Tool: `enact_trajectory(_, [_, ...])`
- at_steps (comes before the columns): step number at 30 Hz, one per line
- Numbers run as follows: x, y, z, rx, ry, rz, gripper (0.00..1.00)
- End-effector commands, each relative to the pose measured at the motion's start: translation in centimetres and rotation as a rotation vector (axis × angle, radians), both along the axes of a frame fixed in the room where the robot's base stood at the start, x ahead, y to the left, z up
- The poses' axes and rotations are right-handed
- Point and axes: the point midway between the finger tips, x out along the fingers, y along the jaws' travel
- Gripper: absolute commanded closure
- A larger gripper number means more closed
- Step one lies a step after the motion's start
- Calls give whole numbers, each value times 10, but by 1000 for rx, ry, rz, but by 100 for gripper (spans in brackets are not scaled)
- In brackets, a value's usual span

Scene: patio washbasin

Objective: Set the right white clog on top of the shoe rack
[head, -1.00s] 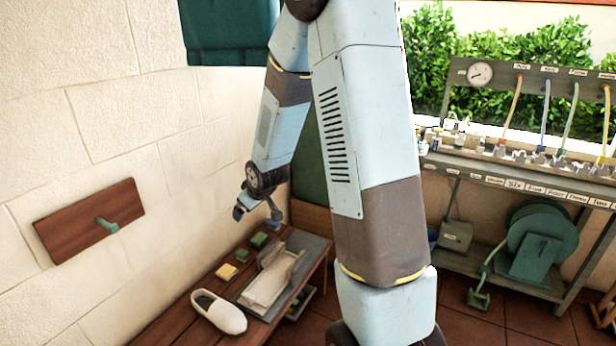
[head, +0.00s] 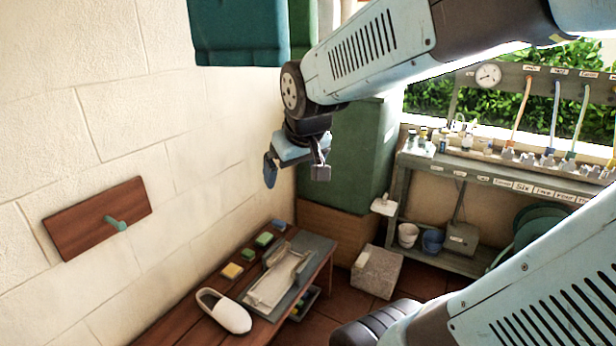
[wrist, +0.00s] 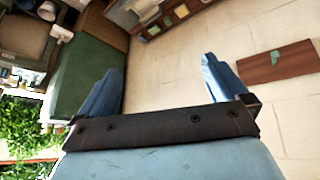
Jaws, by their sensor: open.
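One white clog (head: 224,310) lies on a low dark-wood bench (head: 180,327) at the lower left of the head view, beside a grey board with a pale tray. I cannot tell whether it is the right or left clog, and no second clog shows. The bench has a lower level with small things in it; I cannot tell whether it is the shoe rack. My gripper (head: 296,172) is open and empty, fingers downward, well above the far end of the bench. Its two blue fingers show apart in the wrist view (wrist: 162,82).
Yellow, green and blue blocks (head: 263,240) lie along the wall side of the bench. A wooden plate with a green peg (head: 98,217) is on the wall. A green cabinet (head: 345,155) stands behind the gripper. A pale stone block (head: 377,271) is on the tiled floor.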

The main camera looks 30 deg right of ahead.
Motion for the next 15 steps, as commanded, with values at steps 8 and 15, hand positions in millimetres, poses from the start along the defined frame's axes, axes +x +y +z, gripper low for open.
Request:
enact_trajectory(8, [-73, 1, 23, 66, 24, -58, 0])
enact_trajectory(15, [-95, 3, 26, 88, 38, -73, 0])
